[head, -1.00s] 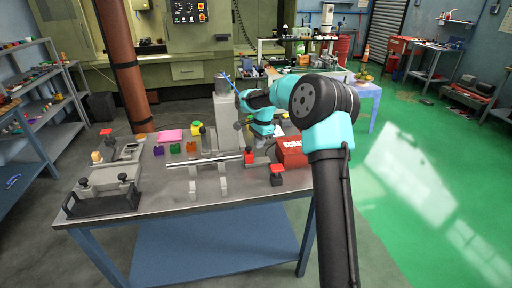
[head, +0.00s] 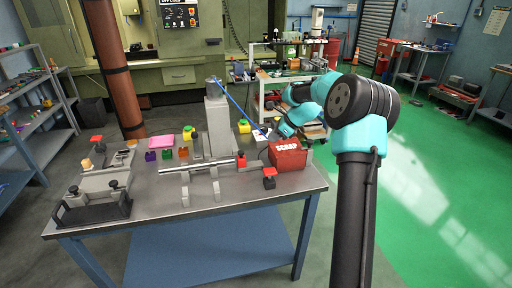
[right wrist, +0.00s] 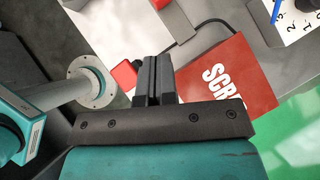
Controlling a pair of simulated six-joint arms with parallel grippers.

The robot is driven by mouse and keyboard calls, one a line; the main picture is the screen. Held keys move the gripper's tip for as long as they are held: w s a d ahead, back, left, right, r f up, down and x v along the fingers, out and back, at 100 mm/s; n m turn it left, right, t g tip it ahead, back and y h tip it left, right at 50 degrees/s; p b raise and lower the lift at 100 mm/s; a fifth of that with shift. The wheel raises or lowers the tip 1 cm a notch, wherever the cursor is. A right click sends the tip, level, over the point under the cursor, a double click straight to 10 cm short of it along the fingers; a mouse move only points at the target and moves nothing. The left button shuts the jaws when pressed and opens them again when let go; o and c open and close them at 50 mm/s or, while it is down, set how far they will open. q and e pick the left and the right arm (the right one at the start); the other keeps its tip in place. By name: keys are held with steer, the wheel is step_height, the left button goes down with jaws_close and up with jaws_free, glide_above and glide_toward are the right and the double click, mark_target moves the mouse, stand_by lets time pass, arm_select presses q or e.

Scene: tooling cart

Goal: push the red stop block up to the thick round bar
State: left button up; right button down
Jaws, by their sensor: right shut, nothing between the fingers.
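The red stop block (head: 242,160) sits at the right end of the thick round bar (head: 197,168), a silver bar lying on grey supports on the bench. I cannot tell whether block and bar touch. My right gripper (head: 276,133) is beyond the block and to its right, near the red scrap box (head: 288,157), and is apart from the block. In the right wrist view its fingers (right wrist: 154,60) are shut and empty. Red pieces show beside and above them; which is the stop block is unclear. My left gripper is not in view.
A red-topped grey piece (head: 269,172) stands near the bench's front edge. A grey post (head: 216,125) stands behind the bar, with a thin blue rod (head: 236,104) near it. Small coloured blocks and black-knobbed fixtures occupy the left. The front right bench corner is clear.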

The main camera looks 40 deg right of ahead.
mark_target(243, 153)
steer(key=x, duration=0.4)
steer(key=r+x, duration=0.1)
steer(key=x, duration=0.3)
steer(key=w+a+x, duration=0.1)
steer(key=x, duration=0.3)
steer(key=shift+w+a, duration=0.1)
steer(key=shift+w, duration=0.05)
steer(key=shift+w+a, duration=0.25)
steer(key=shift+w, duration=0.1)
steer(key=shift+w+a+f, duration=0.1)
steer(key=shift+w+a, duration=0.35)
steer(key=shift+a, duration=0.1)
